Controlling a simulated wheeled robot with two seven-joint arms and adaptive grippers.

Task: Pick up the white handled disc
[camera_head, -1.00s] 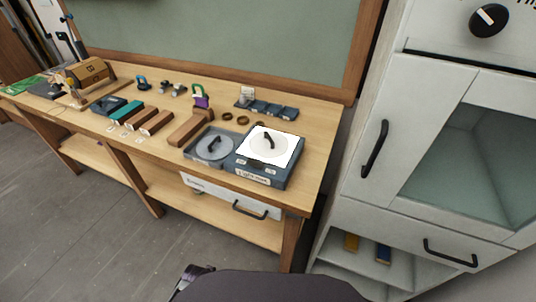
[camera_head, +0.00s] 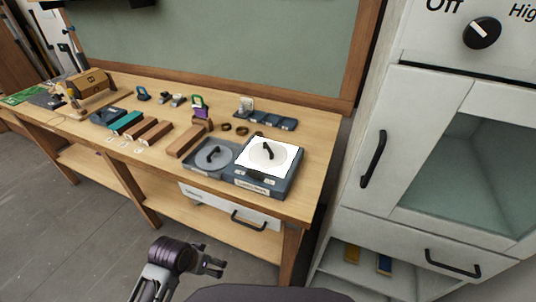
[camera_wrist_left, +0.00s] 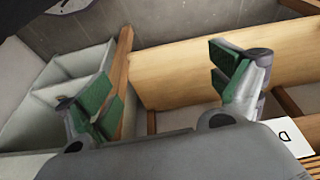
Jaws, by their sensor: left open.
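The white handled disc (camera_head: 262,157) lies on the bright square top of the dark blue light box (camera_head: 262,184), near the right end of the wooden bench. Its dark handle points up. A grey disc (camera_head: 208,161) with a similar handle lies on a grey tray just left of the light box. My left gripper (camera_head: 219,264) is low in front of the bench, well below and apart from the disc. In the left wrist view, its green-padded fingers (camera_wrist_left: 160,85) are spread and empty. My right gripper is not in view.
The wooden bench (camera_head: 318,165) has a drawer (camera_head: 230,207) under its right end. Brown blocks (camera_head: 186,141), rings and small dark trays (camera_head: 267,120) lie left of and behind the light box. A white cabinet (camera_head: 358,225) stands close on the right. The floor in front is clear.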

